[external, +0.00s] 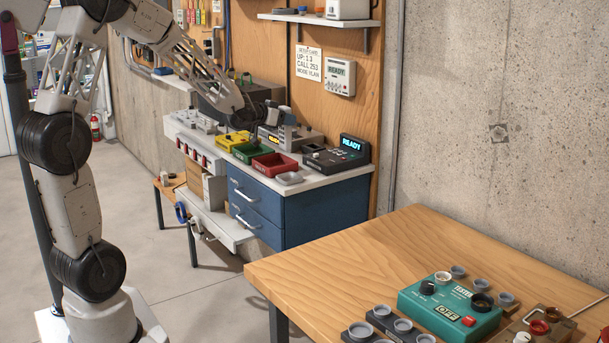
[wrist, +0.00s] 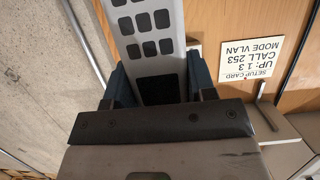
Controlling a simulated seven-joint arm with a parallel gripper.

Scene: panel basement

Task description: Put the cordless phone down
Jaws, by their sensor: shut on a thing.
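The cordless phone (wrist: 144,40) is light grey with rows of dark keys. In the wrist view it sits between the two dark blue fingers of my gripper (wrist: 160,84), which is shut on it. The phone's far end runs out of the top of that view. In the external view my gripper (external: 272,113) is above the back of the white-topped workbench (external: 325,178). The phone is too small and too mixed with the gripper there to make out clearly. I cannot tell its exact height over the bench.
Yellow (external: 233,140), green (external: 250,152) and red (external: 276,165) bins line the bench, with a grey dish (external: 289,178) in front. A black READY console (external: 338,156) stands at its right end. A setup card (external: 308,64) hangs on the wooden panel. A wooden table (external: 400,250) stands nearer.

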